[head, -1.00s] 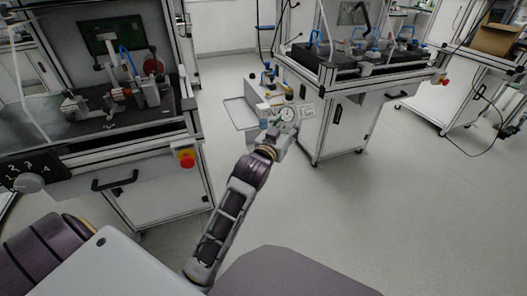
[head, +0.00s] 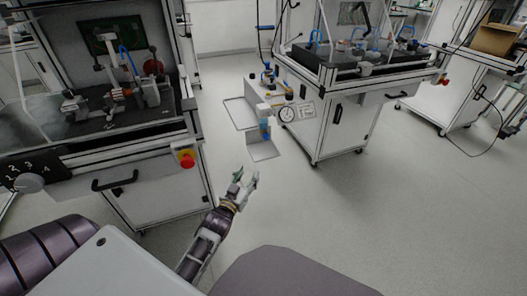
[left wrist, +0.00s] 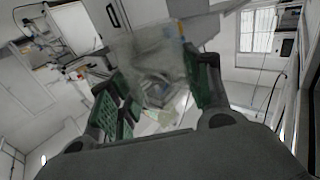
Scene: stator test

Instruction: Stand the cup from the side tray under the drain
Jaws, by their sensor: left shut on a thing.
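My left gripper (head: 245,178) is in the open floor area in front of the test unit, clear of it. In the left wrist view its green finger pads (left wrist: 155,78) are shut on a clear, see-through thing that looks like the cup (left wrist: 152,62). The cup's outline is faint and blurred, and I can hardly make it out in the head view. The side tray (head: 232,112) lies left of the unit. A small plate (head: 262,152) sticks out below the unit's front fitting (head: 264,111), which looks like the drain, with a blue part under it. My right gripper is not in view.
The unit carries a round gauge (head: 287,114). A workbench with a red stop button (head: 187,159) stands at the left, and another bench (head: 338,120) stands behind the unit to the right. The floor (head: 330,210) to the right is clear.

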